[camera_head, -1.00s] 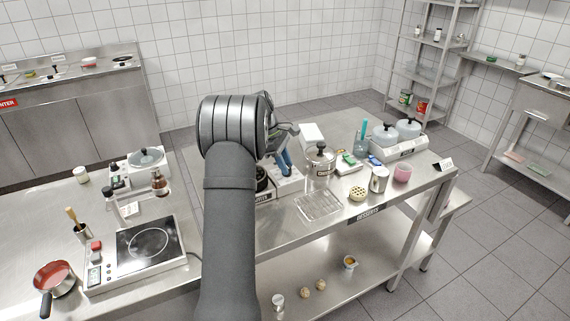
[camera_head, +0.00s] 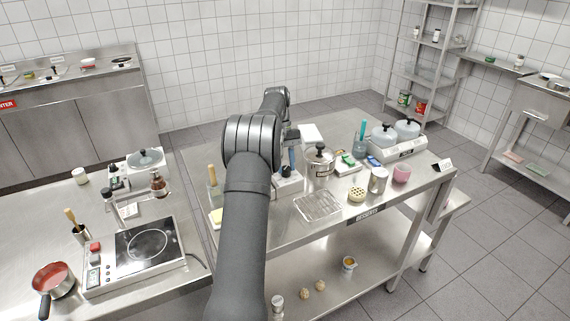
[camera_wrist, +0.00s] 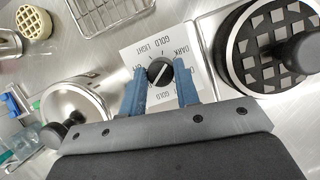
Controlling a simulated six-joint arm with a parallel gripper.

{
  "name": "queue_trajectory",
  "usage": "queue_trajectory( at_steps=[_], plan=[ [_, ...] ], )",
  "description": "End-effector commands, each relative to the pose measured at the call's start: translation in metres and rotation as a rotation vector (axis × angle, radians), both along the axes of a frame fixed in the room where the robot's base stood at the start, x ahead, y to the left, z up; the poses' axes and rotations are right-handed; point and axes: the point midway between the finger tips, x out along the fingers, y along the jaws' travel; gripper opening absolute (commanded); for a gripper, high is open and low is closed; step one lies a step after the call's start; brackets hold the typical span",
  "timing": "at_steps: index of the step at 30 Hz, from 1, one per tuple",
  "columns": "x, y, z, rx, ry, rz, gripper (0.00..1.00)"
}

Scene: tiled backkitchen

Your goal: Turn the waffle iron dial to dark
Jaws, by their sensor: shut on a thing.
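The dial (camera_wrist: 160,71) is a round black knob with a pale pointer line, on a white panel (camera_wrist: 135,52) lettered OFF, LIGHT, GOLD and DARK. The line lies diagonally, from lower left to upper right; which label it marks is unclear. My gripper (camera_wrist: 160,85) has its blue fingers on either side of the dial, shut on it. The waffle iron's round black grid plate (camera_wrist: 262,58) lies right of the panel in the wrist view. In the head view my gripper (camera_head: 292,160) is over the iron's white control box (camera_head: 289,184); my arm hides the plate.
A lidded steel pot (camera_head: 320,166) stands close to the right of the control box. A wire rack (camera_head: 318,206) lies in front, with a round waffle (camera_head: 357,194) beside it. A wooden-handled tool (camera_head: 212,176) stands left of my arm.

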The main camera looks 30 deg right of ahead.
Motion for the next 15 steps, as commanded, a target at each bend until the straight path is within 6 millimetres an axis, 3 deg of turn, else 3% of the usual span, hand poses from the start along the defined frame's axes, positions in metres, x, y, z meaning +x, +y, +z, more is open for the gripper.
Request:
queue_trajectory(
  at_steps=[15],
  plan=[
    [-0.0004, -0.0013, -0.0009, 0.001, 0.0, -0.217, 0.06]
  ],
)
